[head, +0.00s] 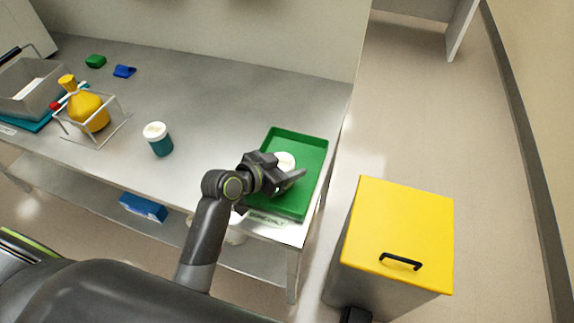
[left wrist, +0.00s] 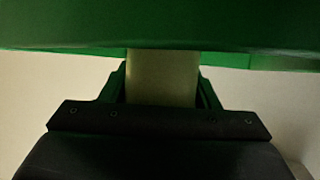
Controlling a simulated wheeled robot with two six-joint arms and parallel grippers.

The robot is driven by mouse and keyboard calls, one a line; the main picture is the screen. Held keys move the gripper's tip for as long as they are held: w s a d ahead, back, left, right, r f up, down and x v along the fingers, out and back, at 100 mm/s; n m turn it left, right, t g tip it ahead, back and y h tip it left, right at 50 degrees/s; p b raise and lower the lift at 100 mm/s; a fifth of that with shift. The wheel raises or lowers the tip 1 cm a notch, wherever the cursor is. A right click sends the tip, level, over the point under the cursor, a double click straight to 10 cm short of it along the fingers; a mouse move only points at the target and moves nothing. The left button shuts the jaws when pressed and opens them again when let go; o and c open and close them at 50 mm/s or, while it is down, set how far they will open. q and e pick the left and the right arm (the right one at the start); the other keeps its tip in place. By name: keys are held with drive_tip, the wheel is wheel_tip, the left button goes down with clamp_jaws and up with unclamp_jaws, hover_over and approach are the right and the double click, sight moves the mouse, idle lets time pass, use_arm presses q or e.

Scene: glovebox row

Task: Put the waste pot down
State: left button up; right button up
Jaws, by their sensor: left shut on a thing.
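My left gripper (head: 285,180) is shut on a pale pot with a white top (head: 285,160), which I take to be the waste pot. The pot is over or in the green tray (head: 312,150) at the right end of the bench. Whether its base touches the tray floor cannot be told. In the left wrist view the pale side of the pot (left wrist: 162,75) stands between the two fingers, with the green tray (left wrist: 160,28) across the top. The gripper hides most of the pot in the head view. My right gripper is not in view.
A teal pot with a white lid (head: 160,140) stands mid-bench. A yellow-lidded bin (head: 402,230) stands on the floor at right.

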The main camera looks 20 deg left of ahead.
use_arm(q)
drive_tip(key=shift+f, duration=0.1)
drive_tip(key=shift+f, duration=0.15)
drive_tip(key=o, duration=1.1)
drive_tip(key=shift+c, duration=0.2)
drive_tip(key=shift+s+a+r, duration=0.1)
drive_tip(key=shift+r, duration=0.15)
drive_tip(key=v, duration=1.1)
drive_tip(key=shift+s, duration=0.35)
drive_tip(key=shift+a, duration=0.15)
